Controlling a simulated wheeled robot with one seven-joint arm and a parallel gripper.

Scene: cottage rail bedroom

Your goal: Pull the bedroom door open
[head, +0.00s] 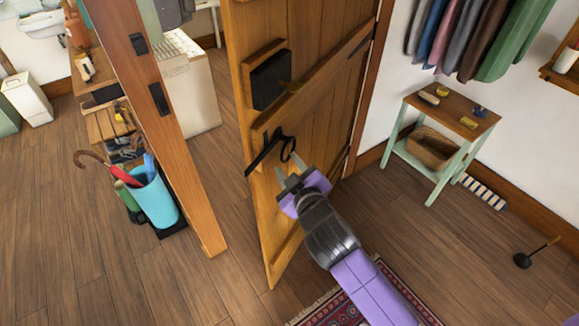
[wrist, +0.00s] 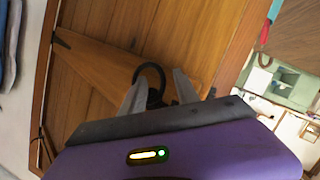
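The wooden plank door (head: 325,110) stands ajar, with a gap between its free edge and the door post (head: 165,130) on the left. A black ring handle (head: 288,149) with a latch bar (head: 262,155) is on its face. My gripper (head: 289,178) is just below the ring in the head view. In the wrist view its two fingers (wrist: 159,92) are spread, with the ring (wrist: 150,74) showing between and beyond them. The fingers look empty; whether either touches the ring I cannot tell.
A blue umbrella bin (head: 155,200) stands left of the post. A patterned rug (head: 395,285) lies under my arm. A small side table (head: 445,115) stands right of the door, and a plunger-like object (head: 523,260) is on the floor. Wood floor between is clear.

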